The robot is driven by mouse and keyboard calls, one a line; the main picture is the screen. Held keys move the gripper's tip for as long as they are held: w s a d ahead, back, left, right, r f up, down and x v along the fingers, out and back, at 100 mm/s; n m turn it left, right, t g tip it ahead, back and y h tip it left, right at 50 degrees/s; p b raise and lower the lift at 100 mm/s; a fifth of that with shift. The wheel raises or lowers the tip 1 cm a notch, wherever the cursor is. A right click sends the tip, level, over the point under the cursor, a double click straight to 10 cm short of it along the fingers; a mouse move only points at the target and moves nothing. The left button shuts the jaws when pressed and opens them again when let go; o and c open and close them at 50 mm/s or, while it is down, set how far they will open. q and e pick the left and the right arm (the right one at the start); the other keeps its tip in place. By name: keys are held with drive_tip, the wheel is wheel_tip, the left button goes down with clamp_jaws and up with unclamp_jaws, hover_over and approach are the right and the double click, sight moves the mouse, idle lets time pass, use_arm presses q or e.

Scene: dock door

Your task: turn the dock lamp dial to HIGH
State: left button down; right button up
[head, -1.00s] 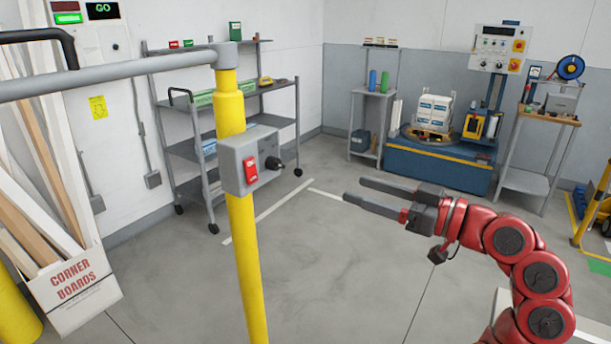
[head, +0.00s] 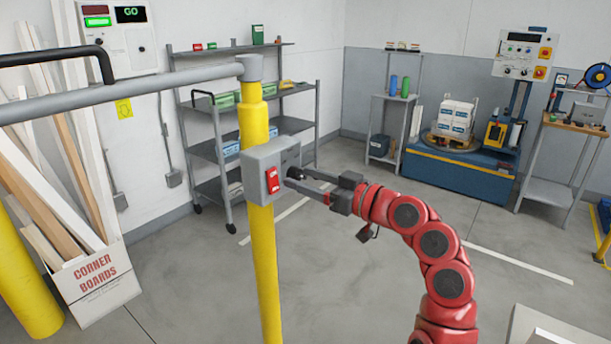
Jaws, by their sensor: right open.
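A grey control box (head: 258,164) is fixed on the yellow post (head: 263,270) and carries a red rocker switch (head: 272,181) on its front. A black dial (head: 294,173) sticks out of the box's right side. Its marks and setting cannot be read. My right gripper (head: 294,177) comes from the right, with its open fingertips at the dial. The dial shows between the tips, partly hidden by them; I cannot tell whether they touch it. My left gripper is not in view.
A grey rail (head: 120,92) runs left from the post top. A box of corner boards (head: 95,285) stands at the left, below a wall panel (head: 118,38) showing GO. A grey shelf cart (head: 300,126) stands behind the post. The floor right of the post is mostly clear.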

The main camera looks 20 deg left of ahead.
drive_tip(key=shift+w+a, duration=0.1)
drive_tip(key=shift+a, duration=0.1)
drive_tip(key=shift+c, duration=0.2)
clamp_jaws()
